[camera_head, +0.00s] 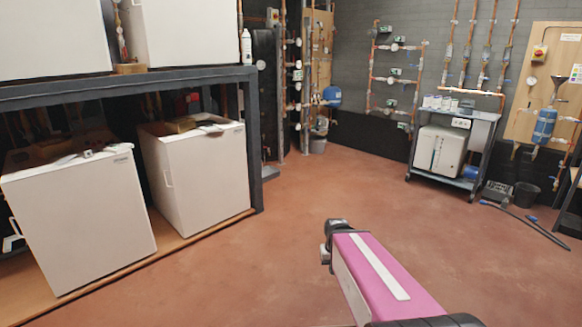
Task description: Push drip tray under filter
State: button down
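A blue cylinder (544,125), which looks like the filter, is mounted on a wooden board on the far right wall. Below it on the floor stands a dark bucket (526,195). Just left of the bucket is a low, dark, slotted tray-like item (497,190); I cannot tell for certain whether it is the drip tray. My pink arm link reaches in from the bottom, with a dark end (337,229) over open floor, well short of these things. No gripper fingers can be made out.
A small wheeled cart (456,150) with a white box stands left of the bucket. A hose (530,222) lies on the floor at the right. A dark rack (262,140) with white units fills the left. The middle floor is clear.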

aim_at(270, 173)
jog(key=i+l, duration=0.1)
jog(key=i, duration=1.5)
jog(key=i+l, duration=0.15)
jog(key=i, duration=1.4)
jog(key=i+l, duration=0.1)
jog(key=i, duration=1.5)
jog(key=i+u, duration=0.2)
jog(key=u, duration=0.2)
jog(key=i+l+u, duration=0.15)
jog(key=u, duration=0.25)
jog(key=i+l, duration=0.05)
